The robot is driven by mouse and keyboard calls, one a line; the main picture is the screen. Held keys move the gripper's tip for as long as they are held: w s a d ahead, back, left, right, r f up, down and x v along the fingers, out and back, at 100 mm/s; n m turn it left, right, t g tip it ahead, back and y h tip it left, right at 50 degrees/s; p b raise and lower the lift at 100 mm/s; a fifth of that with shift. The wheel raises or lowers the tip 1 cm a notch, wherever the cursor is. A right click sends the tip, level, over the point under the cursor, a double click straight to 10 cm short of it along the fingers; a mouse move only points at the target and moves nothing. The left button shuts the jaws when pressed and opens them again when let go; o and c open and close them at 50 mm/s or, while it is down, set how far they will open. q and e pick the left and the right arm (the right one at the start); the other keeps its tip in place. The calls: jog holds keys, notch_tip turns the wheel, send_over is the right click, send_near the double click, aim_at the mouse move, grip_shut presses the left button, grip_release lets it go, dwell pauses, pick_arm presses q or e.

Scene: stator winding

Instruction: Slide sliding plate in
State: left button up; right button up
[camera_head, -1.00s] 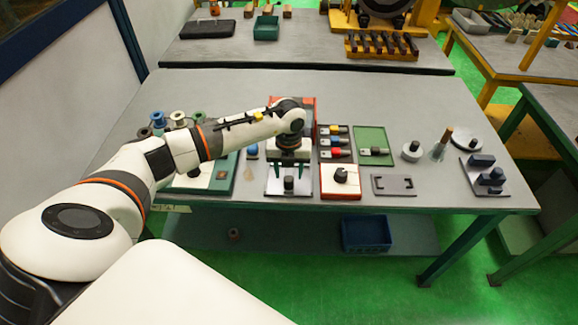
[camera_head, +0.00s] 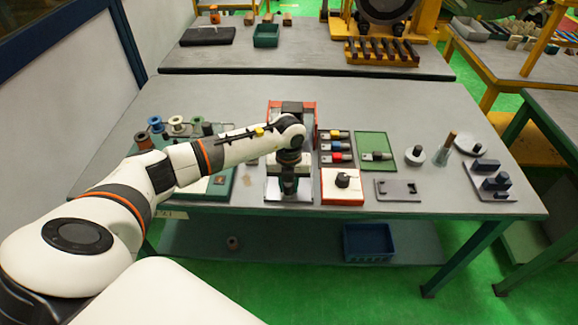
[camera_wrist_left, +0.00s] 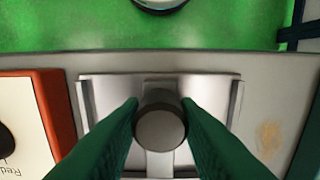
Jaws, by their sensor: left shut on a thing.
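The sliding plate (camera_head: 275,196) is a silver metal plate near the table's front edge, in front of a red-framed machine (camera_head: 306,112). In the left wrist view the plate (camera_wrist_left: 215,92) shows raised side rails and a round dark knob (camera_wrist_left: 160,128) in its middle. My left gripper (camera_wrist_left: 160,118) has its two green fingers on either side of the knob, shut on it. In the head view my left gripper (camera_head: 290,180) is over the plate, and its wrist hides part of the machine. My right gripper is not in view.
A white and red box with a black dial (camera_head: 342,187) stands right beside the plate. A grey bracket plate (camera_head: 398,190) and a green tray (camera_head: 375,147) lie further right. Spools (camera_head: 156,125) stand at the left. The table's front edge is close.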

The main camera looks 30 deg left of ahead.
pick_arm(q)
jog(key=shift+w+a+f+b, duration=0.1)
jog(key=shift+w+a+b, duration=0.45)
jog(key=shift+w+b, duration=0.35)
jog(key=shift+w+a+b, duration=0.55)
jog(key=shift+w+b, duration=0.3)
jog(key=shift+w, duration=0.05)
jog(key=shift+w+a+b, duration=0.5)
jog(key=shift+w+b, duration=0.3)
jog(key=shift+b, duration=0.1)
jog(key=shift+w+a+b, duration=0.5)
jog(key=shift+w+b, duration=0.35)
jog(key=shift+b, duration=0.1)
jog(key=shift+w+a+b, duration=0.5)
jog(key=shift+w+b, duration=0.3)
jog(key=shift+b, duration=0.1)
jog(key=o, duration=0.7)
jog(key=shift+r+p, duration=2.55)
jog(key=shift+r, duration=0.65)
jog(key=shift+f, duration=0.1)
